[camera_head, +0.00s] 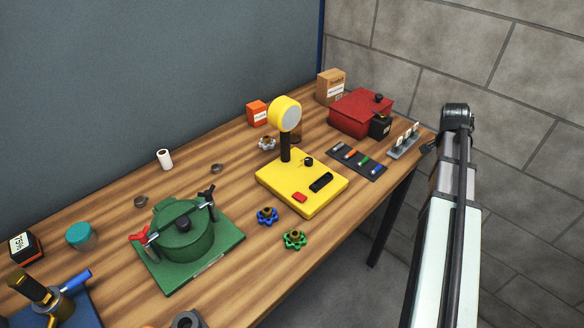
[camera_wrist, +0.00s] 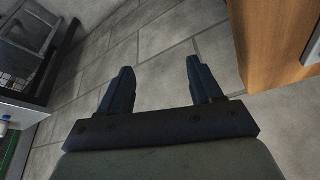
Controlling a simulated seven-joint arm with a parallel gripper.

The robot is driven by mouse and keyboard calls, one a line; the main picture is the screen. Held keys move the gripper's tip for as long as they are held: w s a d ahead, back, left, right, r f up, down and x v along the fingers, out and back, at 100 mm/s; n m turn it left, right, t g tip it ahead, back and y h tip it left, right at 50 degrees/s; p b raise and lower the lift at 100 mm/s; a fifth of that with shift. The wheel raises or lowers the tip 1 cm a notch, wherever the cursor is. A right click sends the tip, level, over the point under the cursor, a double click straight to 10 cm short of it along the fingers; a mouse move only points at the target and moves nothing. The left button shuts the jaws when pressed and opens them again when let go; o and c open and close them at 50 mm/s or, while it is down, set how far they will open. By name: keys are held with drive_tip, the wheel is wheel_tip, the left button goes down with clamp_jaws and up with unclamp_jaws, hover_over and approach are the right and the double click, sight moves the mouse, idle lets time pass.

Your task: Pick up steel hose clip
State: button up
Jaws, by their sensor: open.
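Two small grey metal rings that look like hose clips lie on the wooden bench in the head view. One ring (camera_head: 217,168) is near the bench's middle, right of a white roll. The other ring (camera_head: 140,202) lies farther left, behind the green pot. I cannot tell for sure which is the steel hose clip. My gripper (camera_wrist: 158,66) is open and empty in the wrist view, with grey floor tiles between its fingers. No clip shows in that view. In the head view my arm stands at the right, beyond the bench's right end, well away from both rings.
A green pot (camera_head: 184,232) on a green base and a yellow board (camera_head: 301,191) with an upright lamp-like post stand along the bench. A red box (camera_head: 360,112), a dark tool tray (camera_head: 356,162) and blue (camera_head: 267,216) and green (camera_head: 295,239) handwheels are toward the right.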

drive_tip(key=w+a+r+n, duration=0.1)
drive_tip(key=a+r, duration=0.1)
drive_tip(key=r, duration=0.1)
drive_tip(key=w+a+r+n, duration=0.1)
drive_tip(key=w+a+r, duration=0.1)
drive_tip(key=r, duration=0.1)
drive_tip(key=w+a+r+n+t+y, duration=0.1)
drive_tip(key=w+a+r+n, duration=0.1)
drive_tip(key=r, duration=0.2)
drive_tip(key=shift+w+a, duration=0.2)
drive_tip(key=shift+a, duration=0.05)
drive_tip(key=w+a+r+n+y, duration=0.1)
drive_tip(key=w+a+r+n, duration=0.2)
drive_tip(key=a, duration=0.5)
drive_tip(key=w+a+r+n+y, duration=0.1)
drive_tip(key=w+a+r+n, duration=0.1)
drive_tip(key=a+r+n, duration=0.45)
drive_tip(key=s+a+f+n+y, duration=0.2)
drive_tip(key=a+n, duration=0.5)
drive_tip(key=a, duration=2.5)
drive_tip(key=n+g+h, duration=0.1)
drive_tip(key=n+g, duration=0.2)
drive_tip(key=n, duration=1.1)
hover_over(138, 200)
wheel_tip(138, 200, down, 14)
drive_tip(key=shift+f, duration=0.15)
